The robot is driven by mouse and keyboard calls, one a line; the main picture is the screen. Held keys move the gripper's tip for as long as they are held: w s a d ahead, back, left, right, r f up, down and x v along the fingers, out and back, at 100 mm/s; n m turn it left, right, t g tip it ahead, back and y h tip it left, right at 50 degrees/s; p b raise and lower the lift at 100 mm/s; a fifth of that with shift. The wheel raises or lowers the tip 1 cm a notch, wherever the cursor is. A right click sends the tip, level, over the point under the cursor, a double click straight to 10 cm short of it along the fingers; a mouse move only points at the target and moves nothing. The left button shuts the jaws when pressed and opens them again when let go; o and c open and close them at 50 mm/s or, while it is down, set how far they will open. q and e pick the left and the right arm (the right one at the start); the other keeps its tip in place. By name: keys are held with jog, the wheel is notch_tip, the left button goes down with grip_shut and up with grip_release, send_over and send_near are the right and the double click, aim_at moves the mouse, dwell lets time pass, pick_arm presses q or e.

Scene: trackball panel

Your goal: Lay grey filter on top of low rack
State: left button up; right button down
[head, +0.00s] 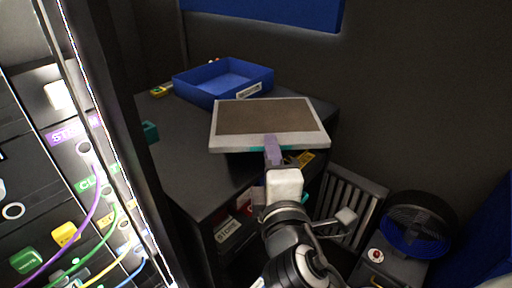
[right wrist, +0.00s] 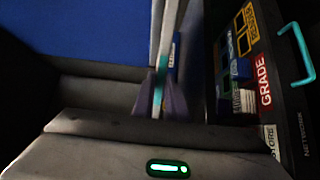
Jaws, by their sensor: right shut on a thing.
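The grey filter (head: 319,141) is a flat rectangular panel with a light grey frame and a brown face. My right gripper (head: 272,150) is shut on its near edge, at a teal strip. In the right wrist view the filter (right wrist: 166,38) shows edge-on between the purple fingers (right wrist: 160,98). The low rack (head: 190,165) is a dark cabinet with a flat top. In the head view the filter overlaps the right part of that top; I cannot tell whether it touches it. My left gripper is not in view.
A blue tray (head: 187,90) stands on the rack's back part, behind the filter. A small teal thing (head: 150,131) is at its left edge. A tall panel with cables (head: 95,190) stands at left. A slatted grille (head: 335,205) and round fan (head: 415,222) are at right.

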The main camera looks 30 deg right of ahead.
notch_tip(320, 180, down, 7)
jog(key=shift+s+f+b, duration=0.15)
jog(key=shift+f+b, duration=0.05)
jog(key=shift+b, duration=0.25)
jog(key=shift+f, duration=0.2)
jog(key=c, duration=1.8)
grip_release()
jog(key=shift+o, duration=0.2)
jog(key=shift+r, duration=0.1)
